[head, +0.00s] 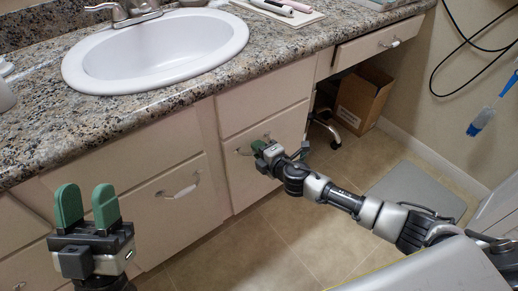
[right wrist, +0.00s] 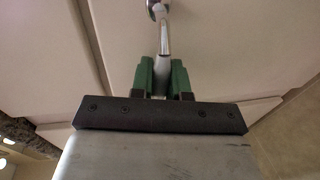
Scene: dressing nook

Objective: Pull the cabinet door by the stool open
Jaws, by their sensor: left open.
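The cream cabinet door (head: 262,180) by the stool is below a drawer front, and it looks flush with the cabinet. The stool shows only as a dark and chrome wheeled leg (head: 326,128) in the knee space to its right. My right gripper (head: 262,146) is at the door's upper part. In the right wrist view its green fingers (right wrist: 162,78) close around the metal handle (right wrist: 164,35), one on each side. My left gripper (head: 87,206) is open and empty, pointing up in front of the left cabinet.
A granite counter (head: 190,92) with a white sink (head: 158,50) runs above the cabinets. A cardboard box (head: 362,100) is in the knee space. A grey scale-like slab (head: 417,188) lies on the tile floor. Floor before the door is mostly clear.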

